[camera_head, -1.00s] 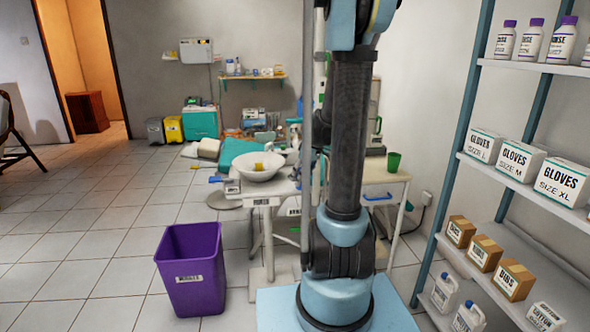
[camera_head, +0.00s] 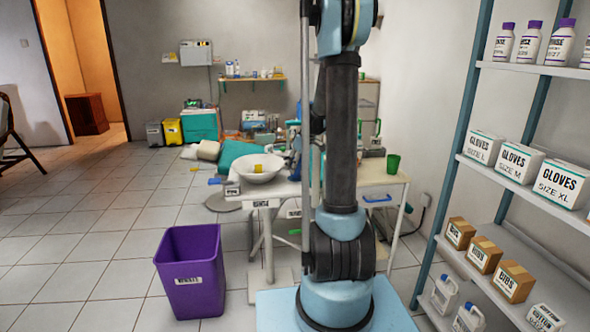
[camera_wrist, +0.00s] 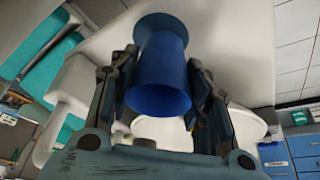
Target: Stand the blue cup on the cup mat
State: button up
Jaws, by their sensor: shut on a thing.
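The blue cup (camera_wrist: 160,75) fills the upper middle of the wrist view, its near round end facing the camera and its far end flared and paler. My gripper (camera_wrist: 162,58) has a finger on each side of it and is shut on it. A pale surface lies behind the cup; I cannot tell whether the cup touches it. In the head view my arm hides much of the work area, and I cannot make out the cup clearly there. I cannot identify the cup mat in either view.
In the head view a white bowl (camera_head: 257,171) holding something yellow stands on the table left of my arm. A green cup (camera_head: 393,163) stands on the right side. A purple bin (camera_head: 190,270) stands on the floor, and a stocked shelf unit (camera_head: 520,170) is on the right.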

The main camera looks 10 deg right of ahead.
jog(key=shift+w+f, duration=0.5)
jog(key=shift+f, duration=0.3)
jog(key=o, duration=0.5)
jog(key=shift+f, duration=0.1)
jog(key=shift+o, duration=0.2)
